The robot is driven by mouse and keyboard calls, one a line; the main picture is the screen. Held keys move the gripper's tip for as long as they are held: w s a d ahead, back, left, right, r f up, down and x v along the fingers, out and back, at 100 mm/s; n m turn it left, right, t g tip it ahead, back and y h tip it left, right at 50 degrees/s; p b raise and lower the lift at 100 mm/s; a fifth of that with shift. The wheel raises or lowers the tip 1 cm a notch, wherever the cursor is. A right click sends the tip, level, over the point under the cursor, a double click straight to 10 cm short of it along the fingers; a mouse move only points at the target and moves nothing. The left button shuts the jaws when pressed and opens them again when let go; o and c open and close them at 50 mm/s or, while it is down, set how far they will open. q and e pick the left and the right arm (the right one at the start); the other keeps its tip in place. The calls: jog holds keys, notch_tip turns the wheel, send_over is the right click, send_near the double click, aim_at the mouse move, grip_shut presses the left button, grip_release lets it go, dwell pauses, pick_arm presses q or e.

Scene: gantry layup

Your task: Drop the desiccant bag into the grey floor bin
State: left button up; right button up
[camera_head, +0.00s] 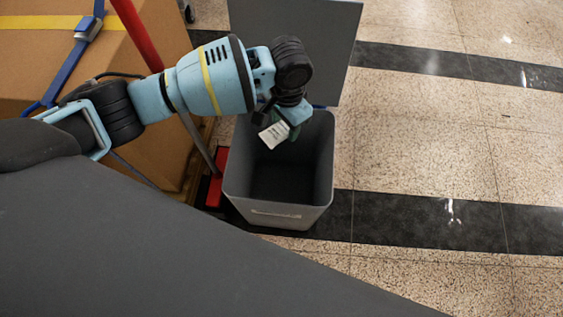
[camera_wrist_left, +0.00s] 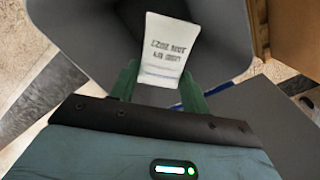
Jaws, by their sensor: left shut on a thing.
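The desiccant bag (camera_head: 274,134) is a small white packet with dark print. My left gripper (camera_head: 287,124) is shut on it and holds it over the open mouth of the grey floor bin (camera_head: 281,214). In the left wrist view the bag (camera_wrist_left: 168,45) sits between the green fingers of the gripper (camera_wrist_left: 160,82), with the bin's grey inner wall (camera_wrist_left: 105,30) behind it. The part of the bin I can see inside is dark and looks empty. My right gripper is out of view.
The bin's grey lid (camera_head: 315,45) stands open at the back. A strapped cardboard box (camera_head: 60,60) and a red pole (camera_head: 138,35) are to the left of the bin. The speckled floor (camera_head: 430,140) on the right is clear.

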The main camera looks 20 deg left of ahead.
pick_arm(q)
jog(key=o, duration=0.7)
jog(key=shift+c, duration=0.2)
jog(key=o, duration=0.4)
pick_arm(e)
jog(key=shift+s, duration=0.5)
pick_arm(q)
jog(key=shift+r, duration=0.1)
notch_tip(320, 180, up, 8)
jog(key=p, duration=0.3)
jog(key=shift+w+d, duration=0.1)
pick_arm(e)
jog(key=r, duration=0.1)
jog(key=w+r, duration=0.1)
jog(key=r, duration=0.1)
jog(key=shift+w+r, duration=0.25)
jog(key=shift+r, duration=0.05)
pick_arm(q)
jog(key=shift+f, duration=0.2)
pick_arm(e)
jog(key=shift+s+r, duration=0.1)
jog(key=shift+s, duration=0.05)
